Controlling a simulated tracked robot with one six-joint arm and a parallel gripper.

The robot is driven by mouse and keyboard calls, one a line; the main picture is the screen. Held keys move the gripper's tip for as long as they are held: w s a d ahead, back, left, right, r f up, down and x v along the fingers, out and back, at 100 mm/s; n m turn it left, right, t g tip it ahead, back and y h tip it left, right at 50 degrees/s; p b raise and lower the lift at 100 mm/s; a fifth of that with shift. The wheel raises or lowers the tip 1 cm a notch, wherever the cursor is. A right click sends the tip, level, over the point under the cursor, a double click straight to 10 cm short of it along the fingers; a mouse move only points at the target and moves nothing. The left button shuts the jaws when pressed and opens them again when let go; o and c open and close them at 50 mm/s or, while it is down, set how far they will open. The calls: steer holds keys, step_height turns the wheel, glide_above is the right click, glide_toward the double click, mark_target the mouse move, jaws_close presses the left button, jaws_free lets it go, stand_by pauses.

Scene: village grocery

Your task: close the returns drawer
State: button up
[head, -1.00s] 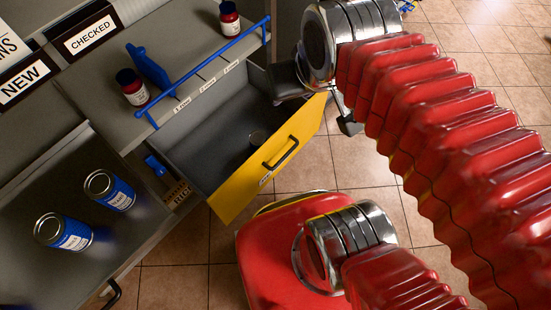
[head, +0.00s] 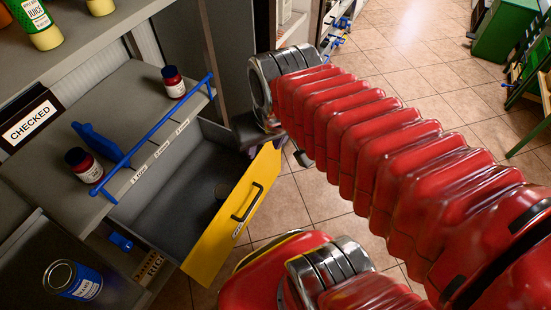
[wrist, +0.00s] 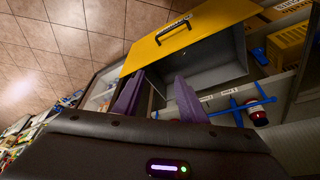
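The returns drawer, taken to be the one with the yellow front (head: 229,222) and black handle (head: 246,202), stands pulled out below a counter with a blue rail.
Red-brown bottles (head: 84,166) and a blue object (head: 96,142) stand on the counter behind the blue rail (head: 163,139). A blue can (head: 74,280) sits in a grey tray at lower left. A CHECKED sign (head: 30,122) is at left. Tiled floor (head: 385,50) is open to the right.

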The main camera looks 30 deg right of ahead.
steer(key=d+f+m+g, duration=0.1)
steer(key=d+f, duration=0.1)
steer(key=d+f+m+g, duration=0.1)
steer(key=d+f, duration=0.1)
steer(key=f, duration=0.1)
steer(key=d+f+m+g, duration=0.1)
steer(key=d+f, duration=0.1)
steer(key=shift+f+y, duration=0.25)
steer(key=shift+y, duration=0.15)
steer(key=c, duration=0.9)
steer(key=d+f+m, duration=0.1)
steer(key=f, duration=0.1)
steer(key=d+f+m+g+y, duration=0.1)
steer(key=s+f+m+g+y, duration=0.1)
steer(key=f, duration=0.1)
steer(key=shift+d+f, duration=0.35)
steer(key=shift+d, duration=0.05)
jaws_close()
steer(key=d+f+m+t+y, duration=0.3)
steer(key=f+m+t+y, duration=0.2)
steer(key=f+m, duration=0.45)
steer(key=d+f+m+t+y, duration=0.2)
steer(key=f+m+t+y, duration=0.4)
steer(key=f, duration=0.6)
steer(key=w+d+m+t+h, duration=0.4)
steer(key=w+d+m+t, duration=0.1)
steer(key=d, duration=0.3)
steer(key=shift+w+d+f+m, duration=0.15)
steer(key=shift+w+m, duration=0.45)
steer(key=shift+m, duration=0.25)
